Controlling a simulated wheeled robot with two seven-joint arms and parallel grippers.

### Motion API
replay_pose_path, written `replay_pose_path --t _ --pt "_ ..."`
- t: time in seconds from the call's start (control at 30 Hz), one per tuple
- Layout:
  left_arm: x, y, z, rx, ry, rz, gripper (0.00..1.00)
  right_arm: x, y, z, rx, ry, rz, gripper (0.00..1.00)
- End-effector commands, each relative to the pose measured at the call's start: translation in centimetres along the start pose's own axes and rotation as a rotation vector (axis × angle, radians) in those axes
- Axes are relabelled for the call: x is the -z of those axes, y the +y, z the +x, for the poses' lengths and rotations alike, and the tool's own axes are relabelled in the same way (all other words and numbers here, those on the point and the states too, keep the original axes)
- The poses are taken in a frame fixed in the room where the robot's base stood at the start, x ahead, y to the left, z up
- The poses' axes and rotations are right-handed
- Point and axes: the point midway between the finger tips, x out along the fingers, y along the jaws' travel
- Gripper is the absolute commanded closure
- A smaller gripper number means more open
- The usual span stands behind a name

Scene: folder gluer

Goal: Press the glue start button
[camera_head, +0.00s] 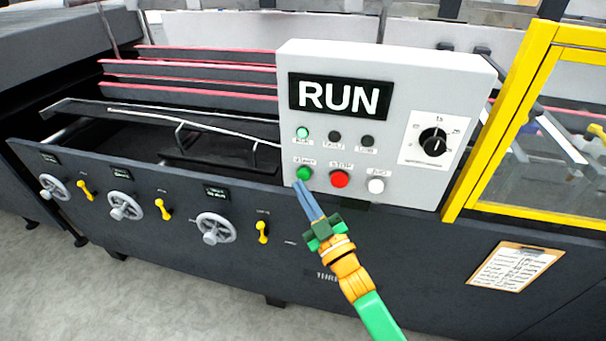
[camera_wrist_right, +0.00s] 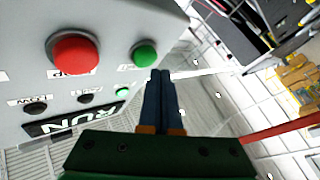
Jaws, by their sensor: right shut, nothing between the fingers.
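The control box (camera_head: 400,80) is light grey and shows RUN on a black display (camera_head: 340,97). The green button (camera_head: 304,173) sits at the left of its lower row, under a small label too blurred to read surely. My right gripper (camera_head: 299,187) is shut and empty, its fingertips just below the green button. In the right wrist view the green button (camera_wrist_right: 145,53) shows just beyond and left of the blue fingertips (camera_wrist_right: 160,75). I cannot tell whether they touch it. My left gripper is not in view.
A red button (camera_head: 340,179) and a white button (camera_head: 376,186) sit right of the green one. Above are a lit green lamp (camera_head: 302,132), two dark lamps and a black dial (camera_head: 432,142). A yellow-framed guard (camera_head: 462,190) stands at right; handwheels (camera_head: 215,228) line the front panel.

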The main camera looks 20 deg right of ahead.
Motion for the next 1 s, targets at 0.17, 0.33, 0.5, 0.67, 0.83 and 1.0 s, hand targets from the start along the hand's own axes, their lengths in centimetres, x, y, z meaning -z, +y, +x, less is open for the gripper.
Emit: replay_pose_path --t 0.17,0.33,0.5,0.67,0.83,1.0 --pt "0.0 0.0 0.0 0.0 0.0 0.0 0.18 0.1 -0.1 -0.1 0.0 0.001 -0.001 1.0" --pt "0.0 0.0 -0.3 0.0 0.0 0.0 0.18 0.3 -0.2 -0.3 0.0 0.0 0.0 1.0" --pt "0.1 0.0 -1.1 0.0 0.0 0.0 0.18 1.3 -1.1 -1.5 0.001 -0.001 0.0 1.0" --pt "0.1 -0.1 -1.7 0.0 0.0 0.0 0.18 2.1 -1.9 -2.6 0.001 -0.001 0.0 1.0" --pt "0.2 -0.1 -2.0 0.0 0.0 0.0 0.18 2.6 -2.5 -3.5 0.0 0.001 0.0 1.0" --pt "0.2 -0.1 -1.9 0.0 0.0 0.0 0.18 2.6 -2.6 -3.6 0.0 0.001 -0.001 1.0"
